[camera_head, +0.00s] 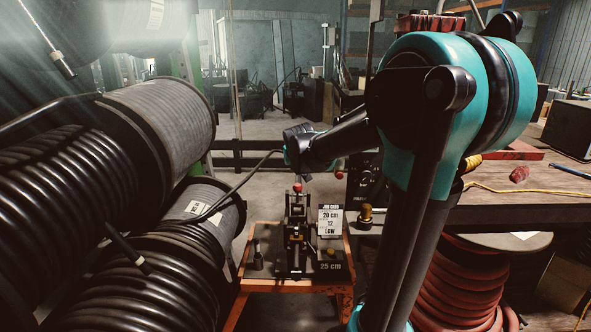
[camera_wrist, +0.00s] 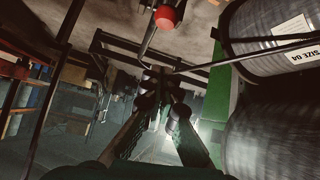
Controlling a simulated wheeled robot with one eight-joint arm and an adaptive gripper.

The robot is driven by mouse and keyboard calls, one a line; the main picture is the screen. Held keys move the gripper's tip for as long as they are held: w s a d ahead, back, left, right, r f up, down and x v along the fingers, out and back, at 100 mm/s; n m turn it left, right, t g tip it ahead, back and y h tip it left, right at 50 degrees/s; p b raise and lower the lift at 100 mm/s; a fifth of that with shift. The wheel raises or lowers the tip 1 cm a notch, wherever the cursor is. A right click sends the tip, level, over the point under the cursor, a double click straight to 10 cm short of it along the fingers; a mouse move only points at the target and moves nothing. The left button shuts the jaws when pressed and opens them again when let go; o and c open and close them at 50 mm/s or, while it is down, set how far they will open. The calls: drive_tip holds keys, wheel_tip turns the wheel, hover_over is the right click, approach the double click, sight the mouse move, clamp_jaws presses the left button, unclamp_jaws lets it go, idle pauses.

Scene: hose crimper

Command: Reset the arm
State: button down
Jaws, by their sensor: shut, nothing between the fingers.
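My gripper shows in the wrist view (camera_wrist: 163,80), its two dark fingers running together at the tips with nothing between them. In the head view my teal and black arm reaches from the right towards the middle, and its end is in the air above and behind the crimper; the fingers cannot be made out there. The hose crimper (camera_head: 296,235) stands upright on an orange-framed stand (camera_head: 290,287), with a red knob (camera_head: 297,187) on top. A red ball on a rod (camera_wrist: 167,17) shows at the top of the tilted wrist view, apart from my fingers.
Large black hose reels (camera_head: 165,115) fill the left side. A wooden workbench (camera_head: 540,185) stands at the right with a red hose coil (camera_head: 465,285) below. A job card (camera_head: 330,221) reads 20 cm, 12, LOW. A thin dark hose (camera_head: 250,170) runs from the reels towards my arm's end.

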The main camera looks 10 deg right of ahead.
drive_tip(key=shift+s+r, duration=0.2)
drive_tip(key=shift+s, duration=0.05)
drive_tip(key=shift+s, duration=0.1)
